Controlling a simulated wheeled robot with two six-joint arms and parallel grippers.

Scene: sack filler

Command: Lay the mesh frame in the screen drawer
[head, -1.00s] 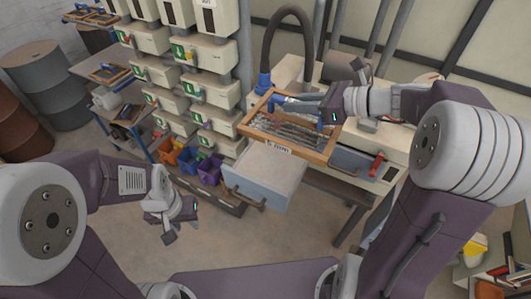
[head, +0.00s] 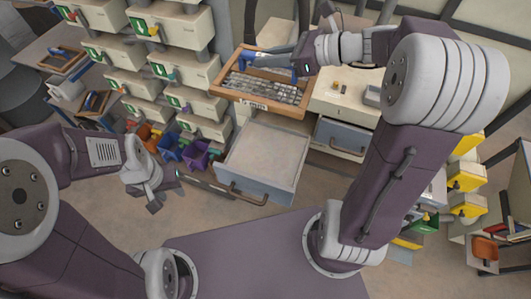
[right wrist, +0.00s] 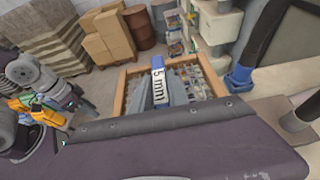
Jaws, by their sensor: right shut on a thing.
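The mesh frame (head: 284,108) is a wooden rectangle with grey mesh and a "5 mm" label. My right gripper (head: 262,59) is shut on its far side and holds it raised behind the screen drawer. The right wrist view shows the frame (right wrist: 119,97) partly hidden by the gripper and my arm. The screen drawer (head: 265,155) is pulled out, pale and empty, with a bar handle at its front. It is nearer to me than the frame; its back end is partly hidden. My left gripper (head: 166,192) is open and empty, left of the drawer.
A closed grey drawer (head: 343,138) is right of the open one. Yellow bins (head: 466,176) stand at the right.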

